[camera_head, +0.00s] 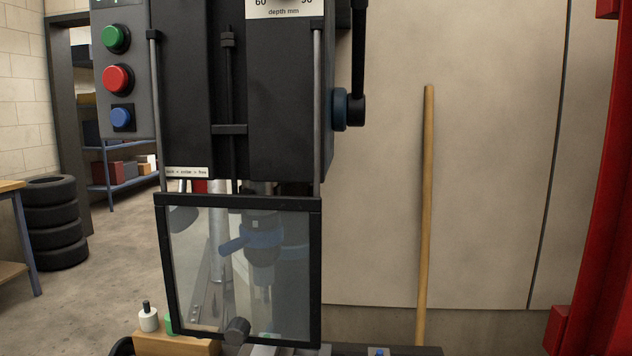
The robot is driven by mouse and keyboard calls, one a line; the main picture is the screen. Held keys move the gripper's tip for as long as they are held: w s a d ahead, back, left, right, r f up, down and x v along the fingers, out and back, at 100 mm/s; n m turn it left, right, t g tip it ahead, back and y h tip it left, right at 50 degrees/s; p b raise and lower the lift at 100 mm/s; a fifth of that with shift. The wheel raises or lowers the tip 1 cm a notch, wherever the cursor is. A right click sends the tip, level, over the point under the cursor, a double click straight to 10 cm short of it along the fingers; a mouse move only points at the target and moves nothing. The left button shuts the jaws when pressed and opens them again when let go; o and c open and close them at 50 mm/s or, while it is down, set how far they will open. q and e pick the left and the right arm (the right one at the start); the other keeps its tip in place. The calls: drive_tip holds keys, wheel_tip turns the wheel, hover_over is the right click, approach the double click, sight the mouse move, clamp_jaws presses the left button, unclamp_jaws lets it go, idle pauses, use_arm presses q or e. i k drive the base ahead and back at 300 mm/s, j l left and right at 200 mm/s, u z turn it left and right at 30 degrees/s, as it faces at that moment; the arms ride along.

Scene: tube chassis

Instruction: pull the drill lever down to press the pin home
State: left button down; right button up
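The drill press head (285,120) is a large black housing in the middle of the view. On its right side is a blue and black hub (347,108), with a black lever (358,45) rising almost straight up from it and leaving the top of the view. Behind a clear guard (315,270) with a black frame, the chuck (262,260) hangs with a blue part around it. The guard is down in front of the chuck. I cannot make out the pin. Neither of my grippers is in view.
A control panel with green, red (117,79) and blue buttons is at upper left. A wooden block (178,344) with a small white bottle (148,318) stands at lower left. A wooden pole (426,200) leans against the wall at right, and stacked tyres (57,225) stand far left.

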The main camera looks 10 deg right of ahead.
sight(356, 101)
drive_tip(key=k+j, duration=0.15)
drive_tip(key=k, duration=0.3)
drive_tip(key=k+j, duration=0.15)
drive_tip(key=k, duration=0.25)
drive_tip(key=k+j, duration=0.2)
drive_tip(key=k, duration=0.25)
